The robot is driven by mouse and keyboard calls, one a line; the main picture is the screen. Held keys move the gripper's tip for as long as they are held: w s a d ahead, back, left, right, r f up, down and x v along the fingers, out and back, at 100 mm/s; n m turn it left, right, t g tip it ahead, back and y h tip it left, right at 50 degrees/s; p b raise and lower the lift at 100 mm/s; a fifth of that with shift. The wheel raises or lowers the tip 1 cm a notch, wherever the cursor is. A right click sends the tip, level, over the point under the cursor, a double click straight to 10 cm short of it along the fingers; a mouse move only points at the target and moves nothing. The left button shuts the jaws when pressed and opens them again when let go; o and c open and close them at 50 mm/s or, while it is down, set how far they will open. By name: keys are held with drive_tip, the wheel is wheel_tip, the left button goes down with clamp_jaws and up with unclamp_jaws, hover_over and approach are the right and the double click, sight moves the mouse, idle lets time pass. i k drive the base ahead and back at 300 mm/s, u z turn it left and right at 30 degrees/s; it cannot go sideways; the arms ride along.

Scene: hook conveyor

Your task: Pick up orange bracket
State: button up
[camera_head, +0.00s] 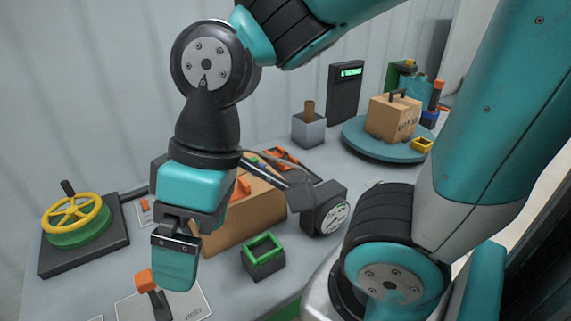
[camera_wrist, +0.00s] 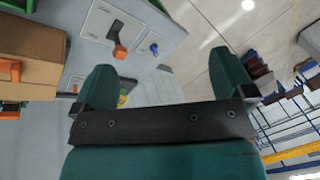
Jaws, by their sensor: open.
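My gripper (camera_head: 176,268) hangs pointing down over the front of the table, beside the near left end of a tan box (camera_head: 232,222). In the wrist view its two teal fingers stand wide apart with nothing between them (camera_wrist: 165,84). Orange pieces (camera_head: 243,184) show in the box, partly hidden behind my wrist. More orange parts (camera_head: 285,157) lie at the box's far side. I cannot tell which piece is the bracket. The tan box also shows at the left edge of the wrist view (camera_wrist: 35,45).
A lever with an orange knob (camera_head: 146,280) stands on a plate close to my gripper. A green-rimmed dark holder (camera_head: 264,262) is right of it. A yellow handwheel (camera_head: 75,216) is at left. A turntable (camera_head: 360,143) with a carton (camera_head: 393,120) is at back right.

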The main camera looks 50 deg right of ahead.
sight(283, 168)
drive_tip(key=z, duration=0.35)
drive_tip(key=k, duration=0.5)
drive_tip(key=z, duration=1.5)
drive_tip(key=i, duration=1.3)
drive_tip(key=u, duration=0.8)
drive_tip(key=i, duration=0.35)
drive_tip(key=u, duration=0.5)
